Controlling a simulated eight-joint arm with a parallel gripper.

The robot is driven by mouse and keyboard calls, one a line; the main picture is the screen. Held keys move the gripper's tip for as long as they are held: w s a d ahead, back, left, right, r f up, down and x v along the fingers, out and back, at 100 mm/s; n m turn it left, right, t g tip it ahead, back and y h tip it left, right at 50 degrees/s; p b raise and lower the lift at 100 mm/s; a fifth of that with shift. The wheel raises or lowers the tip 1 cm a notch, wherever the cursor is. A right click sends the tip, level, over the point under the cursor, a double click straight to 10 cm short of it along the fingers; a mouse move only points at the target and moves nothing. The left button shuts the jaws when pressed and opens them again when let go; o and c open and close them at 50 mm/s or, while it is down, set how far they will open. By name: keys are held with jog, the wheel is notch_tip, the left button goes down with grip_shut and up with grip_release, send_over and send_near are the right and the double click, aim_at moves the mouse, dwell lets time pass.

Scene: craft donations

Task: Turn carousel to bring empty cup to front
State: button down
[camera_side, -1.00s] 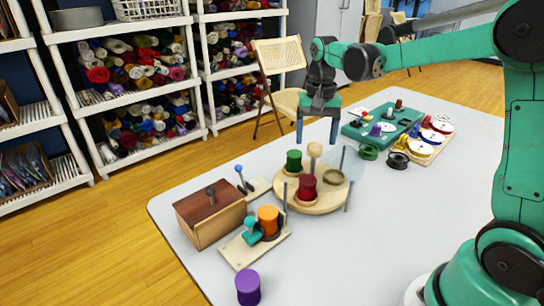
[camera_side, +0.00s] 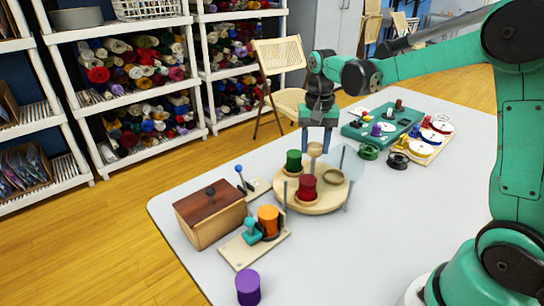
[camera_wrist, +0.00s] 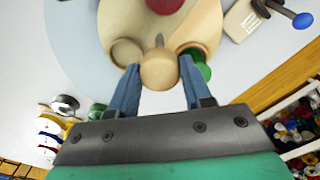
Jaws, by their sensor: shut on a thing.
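The carousel is a round pale wooden disc (camera_side: 322,204) on the table, with cups around a central wooden knob (camera_side: 315,149). A red cylinder (camera_side: 306,187) sits in the cup nearest the side camera and a green cylinder (camera_side: 293,160) in the one at the left. The empty cup (camera_side: 333,178) is at the right. In the wrist view the empty cup (camera_wrist: 127,51) is left of the knob (camera_wrist: 159,69) and the green cylinder (camera_wrist: 199,63) right. My gripper (camera_side: 316,150) points down, shut on the knob; its fingers flank the knob in the wrist view (camera_wrist: 157,78).
A clear panel (camera_side: 352,163) and thin posts stand beside the disc. A wooden box (camera_side: 211,214), an orange cylinder (camera_side: 268,219) on a board, a blue-knobbed lever (camera_side: 239,169) and a purple cylinder (camera_side: 248,287) are nearby. A green board (camera_side: 383,126) lies behind.

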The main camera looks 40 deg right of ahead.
jog(key=shift+n, duration=12.1)
jog(key=shift+c, duration=1.8)
grip_release()
